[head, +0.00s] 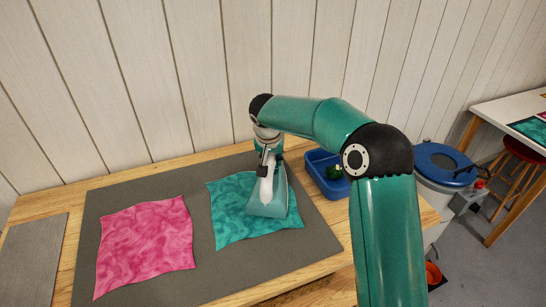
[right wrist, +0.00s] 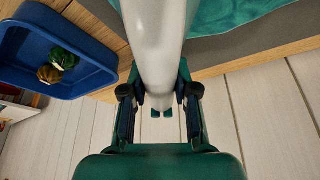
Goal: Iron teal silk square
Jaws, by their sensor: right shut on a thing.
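The teal silk square (head: 232,214) lies on the grey mat (head: 200,269), with slightly wavy edges. An iron with a white handle and pale teal body (head: 268,202) rests on or just above the right part of the silk; I cannot tell which. My right gripper (head: 265,160) is shut on the iron's white handle, which also shows between the fingers in the right wrist view (right wrist: 156,50). A strip of the teal silk shows at the top of the right wrist view (right wrist: 240,12). The silk under the iron is hidden. My left gripper is not in view.
A pink silk square (head: 146,247) lies on the mat to the left. A blue tray (head: 322,180) holding small dark green and brownish items stands at the right back. A grey board (head: 35,260) lies at far left. A blue-lidded drum (head: 443,163) stands right of the table.

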